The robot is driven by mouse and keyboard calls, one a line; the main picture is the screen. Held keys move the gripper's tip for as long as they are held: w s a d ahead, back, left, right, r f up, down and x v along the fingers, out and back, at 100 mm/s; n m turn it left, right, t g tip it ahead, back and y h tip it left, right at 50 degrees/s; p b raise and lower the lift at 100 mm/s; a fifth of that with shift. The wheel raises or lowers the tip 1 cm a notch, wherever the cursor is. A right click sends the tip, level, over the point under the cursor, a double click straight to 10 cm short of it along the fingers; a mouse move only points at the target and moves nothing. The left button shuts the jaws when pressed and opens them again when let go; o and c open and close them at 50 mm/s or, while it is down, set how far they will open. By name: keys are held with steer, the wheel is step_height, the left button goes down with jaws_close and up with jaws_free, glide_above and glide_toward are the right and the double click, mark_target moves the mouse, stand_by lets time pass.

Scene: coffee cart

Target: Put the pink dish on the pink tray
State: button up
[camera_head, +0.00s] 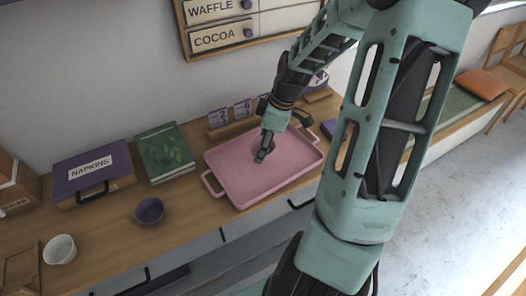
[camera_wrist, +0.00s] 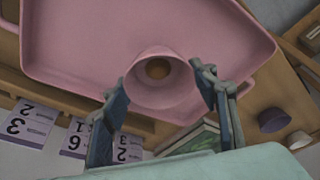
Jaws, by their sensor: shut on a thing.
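The pink tray (camera_head: 245,188) lies on the wooden counter, with a handle at each end; it fills much of the wrist view (camera_wrist: 75,45). The pink dish (camera_wrist: 160,98) is between my fingers in the wrist view, seen over the tray near its edge, with a brownish round patch at its middle. My gripper (camera_head: 264,154) points down over the tray in the head view and is shut on the dish; its fingers flank the dish in the wrist view (camera_wrist: 165,92). The dish blends with the tray in the head view, and I cannot tell whether it touches the tray.
Number cards (camera_head: 232,113) stand behind the tray. A green book (camera_head: 165,152) and a purple napkins box (camera_head: 92,174) are left of it. A purple bowl (camera_head: 150,211) and a white bowl (camera_head: 60,249) stand toward the front left. Most of the tray is bare.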

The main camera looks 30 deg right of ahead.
mark_target(274, 145)
steer(key=shift+w+d+f, duration=0.3)
steer(key=shift+d+f, duration=0.05)
steer(key=shift+f, duration=1.75)
steer(key=shift+f, duration=0.2)
steer(key=o, duration=1.3)
steer(key=shift+c, duration=0.2)
steer(key=shift+r, duration=0.15)
steer(key=v, duration=1.2)
steer(key=shift+w+r, duration=0.1)
